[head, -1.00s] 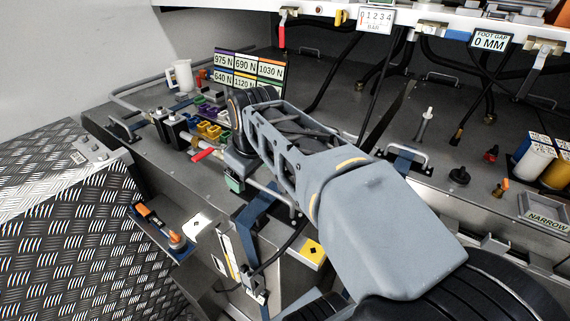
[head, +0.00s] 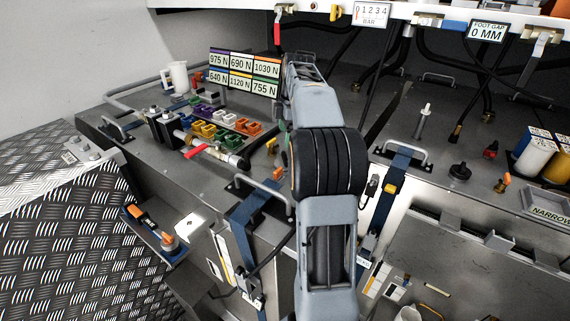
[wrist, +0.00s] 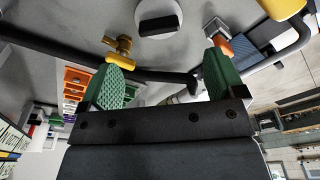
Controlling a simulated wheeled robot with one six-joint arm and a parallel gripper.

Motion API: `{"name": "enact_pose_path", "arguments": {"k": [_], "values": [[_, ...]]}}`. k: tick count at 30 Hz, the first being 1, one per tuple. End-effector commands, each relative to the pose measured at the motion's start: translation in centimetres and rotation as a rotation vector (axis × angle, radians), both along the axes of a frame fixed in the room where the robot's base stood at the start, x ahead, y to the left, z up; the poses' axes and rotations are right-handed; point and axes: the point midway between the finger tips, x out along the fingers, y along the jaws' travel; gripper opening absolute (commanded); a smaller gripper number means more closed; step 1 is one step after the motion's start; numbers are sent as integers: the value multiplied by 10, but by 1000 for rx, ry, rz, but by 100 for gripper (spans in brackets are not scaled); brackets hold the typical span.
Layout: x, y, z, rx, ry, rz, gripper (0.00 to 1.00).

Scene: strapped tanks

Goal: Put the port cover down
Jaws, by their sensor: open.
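A round pale disc with a black bar handle (wrist: 158,22), which looks like the port cover, shows at the top of the wrist view. It rests on or against a grey surface, beyond my fingertips and apart from them; I cannot tell which. My gripper (wrist: 163,65) is open, with its two green pads well apart and nothing between them. In the head view my arm hides most of the gripper, and I cannot make out the cover there.
A brass valve (wrist: 119,46) is close to the left finger in the wrist view, and a black hose (wrist: 60,48) runs behind. In the head view, coloured bins (head: 205,130), a red-handled tool (head: 200,151), a white jug (head: 176,76) and a force label board (head: 243,72) crowd the bench's left.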

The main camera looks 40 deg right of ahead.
Motion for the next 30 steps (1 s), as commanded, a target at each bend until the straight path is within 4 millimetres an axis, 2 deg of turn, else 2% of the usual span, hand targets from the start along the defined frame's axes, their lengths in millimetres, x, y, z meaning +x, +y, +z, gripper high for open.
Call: {"name": "enact_pose_path", "arguments": {"k": [6, 14, 21, 25, 30], "values": [[1, 3, -27, 0, 0, 0, 88], [3, 5, -41, 0, 1, 0, 88], [5, 8, -73, 0, 1, 0, 88], [5, 8, -82, 0, 0, 0, 88], [6, 8, -85, -2, -1, 0, 88]]}}
